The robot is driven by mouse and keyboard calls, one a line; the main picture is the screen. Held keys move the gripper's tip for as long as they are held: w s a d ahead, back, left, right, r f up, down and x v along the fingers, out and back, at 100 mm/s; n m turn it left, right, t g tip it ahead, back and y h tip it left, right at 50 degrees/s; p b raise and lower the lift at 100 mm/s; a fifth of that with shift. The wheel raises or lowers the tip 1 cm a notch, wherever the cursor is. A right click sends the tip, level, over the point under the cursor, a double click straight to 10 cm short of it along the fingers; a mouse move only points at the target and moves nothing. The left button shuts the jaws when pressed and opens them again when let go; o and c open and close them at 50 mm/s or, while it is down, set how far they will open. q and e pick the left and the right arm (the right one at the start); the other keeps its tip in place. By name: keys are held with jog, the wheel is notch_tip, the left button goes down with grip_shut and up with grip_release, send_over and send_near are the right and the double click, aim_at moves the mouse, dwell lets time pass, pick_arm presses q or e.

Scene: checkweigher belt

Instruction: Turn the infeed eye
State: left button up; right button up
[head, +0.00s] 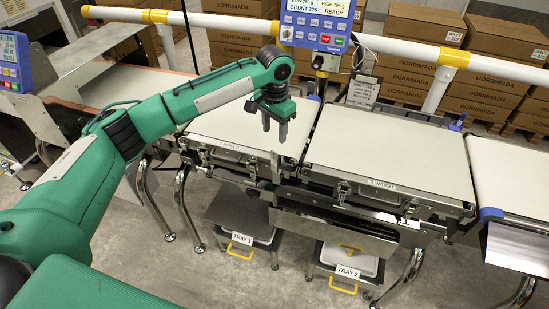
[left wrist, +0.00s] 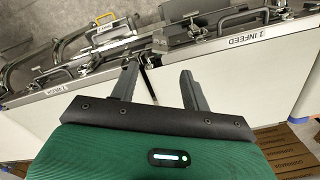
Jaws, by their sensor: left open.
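My left gripper (head: 274,134) points down over the right end of the first belt (head: 225,122), near the gap to the weigh belt (head: 390,150). Its two fingers are apart with nothing gripped. In the left wrist view the open fingers (left wrist: 158,74) reach toward the gap between the belts labelled infeed (left wrist: 250,70) and weigh (left wrist: 70,125). A slim upright metal piece (head: 275,167) stands at the front edge by this gap; a thin dark rod (left wrist: 150,84) shows between the fingers. I cannot tell surely which part is the infeed eye. My right gripper is not in view.
A blue display panel (head: 315,25) stands behind the belts, with a yellow and white rail (head: 400,50) beside it. Tray 1 (head: 243,240) and tray 2 (head: 345,268) sit below. Stacked cartons (head: 420,60) are behind. Both belt tops are clear.

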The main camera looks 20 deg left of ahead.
aim_at(274, 159)
pick_arm(q)
notch_tip(274, 159, down, 12)
jog(key=shift+f+p, duration=0.1)
jog(key=shift+p, duration=0.75)
